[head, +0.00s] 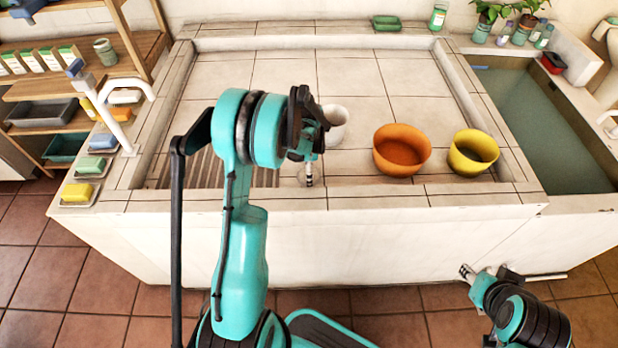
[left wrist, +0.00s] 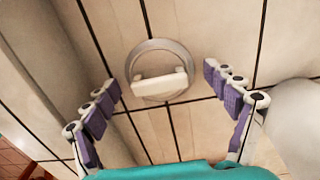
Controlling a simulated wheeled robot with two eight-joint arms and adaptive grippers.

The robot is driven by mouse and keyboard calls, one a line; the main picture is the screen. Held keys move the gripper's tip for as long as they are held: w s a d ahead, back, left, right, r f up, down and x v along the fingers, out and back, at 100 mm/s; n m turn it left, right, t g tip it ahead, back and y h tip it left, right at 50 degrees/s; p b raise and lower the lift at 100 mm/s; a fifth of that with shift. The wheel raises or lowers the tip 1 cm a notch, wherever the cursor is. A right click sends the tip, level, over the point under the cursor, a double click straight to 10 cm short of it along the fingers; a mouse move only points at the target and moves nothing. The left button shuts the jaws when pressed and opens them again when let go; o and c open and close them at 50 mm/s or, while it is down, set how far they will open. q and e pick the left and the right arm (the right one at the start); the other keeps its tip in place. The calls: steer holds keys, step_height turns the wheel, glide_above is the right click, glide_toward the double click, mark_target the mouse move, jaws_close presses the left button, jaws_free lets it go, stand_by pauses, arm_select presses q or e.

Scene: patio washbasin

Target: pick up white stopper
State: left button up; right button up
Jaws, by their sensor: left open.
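The white stopper (left wrist: 160,84) shows in the left wrist view as a pale bar-shaped grip over a round grey ring on the tiles. In the head view it is mostly hidden by my left gripper (head: 309,175), near the basin's front edge. My left gripper (left wrist: 161,78) is open, with its purple-padded fingers apart on either side of the stopper and nothing between them held. My right gripper (head: 467,272) is low at the right, in front of the basin wall and away from the stopper; its jaw opening is not clear.
A white rounded vessel (head: 336,118) stands close behind my left gripper. An orange bowl (head: 401,135) and a yellow bowl (head: 489,138) stand to the right in the tiled basin. A white tap (head: 115,113) is at the left. The basin's back area is clear.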

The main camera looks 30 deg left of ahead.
arm_select(q)
steer(key=shift+r, duration=0.15)
steer(key=shift+c, duration=1)
steer(key=c, duration=1)
steer(key=shift+s+d, duration=0.1)
steer(key=shift+c, duration=0.9)
